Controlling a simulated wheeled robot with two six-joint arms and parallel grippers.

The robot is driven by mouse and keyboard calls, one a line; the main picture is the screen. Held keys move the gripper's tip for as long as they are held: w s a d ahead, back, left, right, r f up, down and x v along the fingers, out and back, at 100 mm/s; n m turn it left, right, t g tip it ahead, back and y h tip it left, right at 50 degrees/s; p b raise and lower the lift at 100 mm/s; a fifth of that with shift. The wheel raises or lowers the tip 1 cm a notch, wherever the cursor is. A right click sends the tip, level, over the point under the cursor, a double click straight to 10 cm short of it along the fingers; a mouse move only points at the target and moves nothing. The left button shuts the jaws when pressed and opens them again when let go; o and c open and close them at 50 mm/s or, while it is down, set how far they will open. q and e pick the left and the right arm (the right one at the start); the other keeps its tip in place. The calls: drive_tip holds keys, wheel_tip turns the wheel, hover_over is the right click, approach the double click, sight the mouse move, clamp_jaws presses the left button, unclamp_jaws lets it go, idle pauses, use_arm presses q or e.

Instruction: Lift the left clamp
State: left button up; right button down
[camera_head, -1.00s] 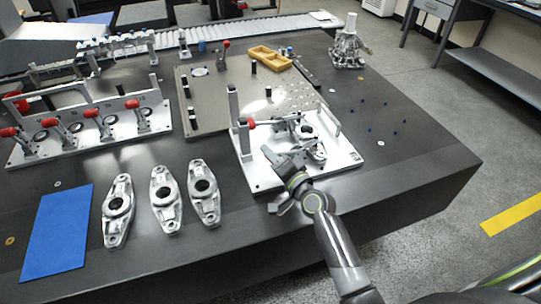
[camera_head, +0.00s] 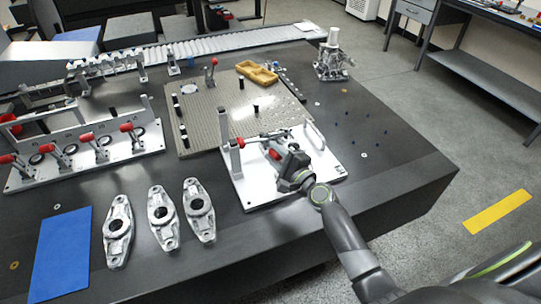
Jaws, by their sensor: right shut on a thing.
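A white fixture plate (camera_head: 258,196) stands near the table's front edge, right of the middle. On it are clamps with red handles. One red handle (camera_head: 240,142) lies low beside an upright post at the plate's left side. A second red handle (camera_head: 275,154) is at the tip of my right gripper (camera_head: 285,162), which is shut on it above the plate. My gripper and wrist hide most of this clamp and much of the part seated behind it. My left gripper is not in view.
Several silver castings (camera_head: 163,217) lie in a row to the left, beside a blue mat (camera_head: 62,252). A second fixture (camera_head: 90,165) with red-handled clamps stands at far left. A perforated plate (camera_head: 205,120) lies behind. The table's right end is mostly clear.

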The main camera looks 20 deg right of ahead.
drive_tip(key=shift+w+d+r+m, duration=0.2)
drive_tip(key=shift+d+r+m, duration=0.15)
drive_tip(key=shift+r+m, duration=0.15)
drive_tip(key=c, duration=1.2)
unclamp_jaws()
drive_tip(key=shift+d, duration=0.1)
drive_tip(key=shift+c, duration=0.2)
drive_tip(key=shift+o, duration=0.4)
drive_tip(key=shift+d+f, duration=0.1)
drive_tip(key=shift+f, duration=0.2)
drive_tip(key=shift+s+d+f, duration=0.1)
drive_tip(key=shift+s+d, duration=0.05)
drive_tip(key=shift+s, duration=0.35)
drive_tip(key=b+v, duration=0.2)
drive_tip(key=v, duration=1.4)
drive_tip(key=shift+s, duration=0.2)
